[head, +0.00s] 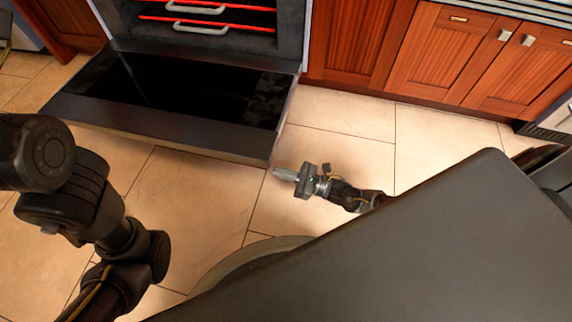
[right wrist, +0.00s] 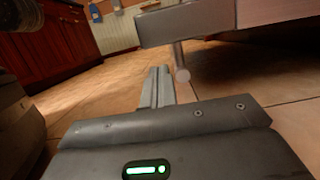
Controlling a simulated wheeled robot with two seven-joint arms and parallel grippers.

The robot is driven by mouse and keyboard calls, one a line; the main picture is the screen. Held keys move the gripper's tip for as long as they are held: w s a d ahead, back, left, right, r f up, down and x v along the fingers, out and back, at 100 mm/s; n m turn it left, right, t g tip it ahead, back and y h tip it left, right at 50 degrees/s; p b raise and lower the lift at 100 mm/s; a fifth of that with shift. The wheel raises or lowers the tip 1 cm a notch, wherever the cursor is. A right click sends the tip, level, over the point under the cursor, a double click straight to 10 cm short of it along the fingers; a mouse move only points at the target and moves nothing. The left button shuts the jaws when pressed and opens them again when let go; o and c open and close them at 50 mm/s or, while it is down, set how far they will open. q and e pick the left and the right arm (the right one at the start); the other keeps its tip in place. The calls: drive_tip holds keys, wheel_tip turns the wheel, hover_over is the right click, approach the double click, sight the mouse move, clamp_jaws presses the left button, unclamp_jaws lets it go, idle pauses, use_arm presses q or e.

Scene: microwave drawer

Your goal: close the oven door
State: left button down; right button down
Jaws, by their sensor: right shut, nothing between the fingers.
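The oven door (head: 170,100) is open, folded down flat in front of the oven, its dark glass facing up. My right gripper (head: 280,174) is low over the floor, just off the door's front right corner, shut and empty. In the right wrist view its closed fingers (right wrist: 160,82) point forward. The gripper looks apart from the door. My left arm shows at the left of the head view, but its gripper does not show.
The oven cavity holds racks with red bars (head: 205,25). Wooden cabinets (head: 440,55) stand right of the oven, and more show at the left in the right wrist view (right wrist: 55,40). The tiled floor (head: 340,120) right of the door is clear.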

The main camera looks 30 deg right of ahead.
drive_tip(key=b+x, duration=0.1)
drive_tip(key=x, duration=0.5)
drive_tip(key=shift+r, duration=0.15)
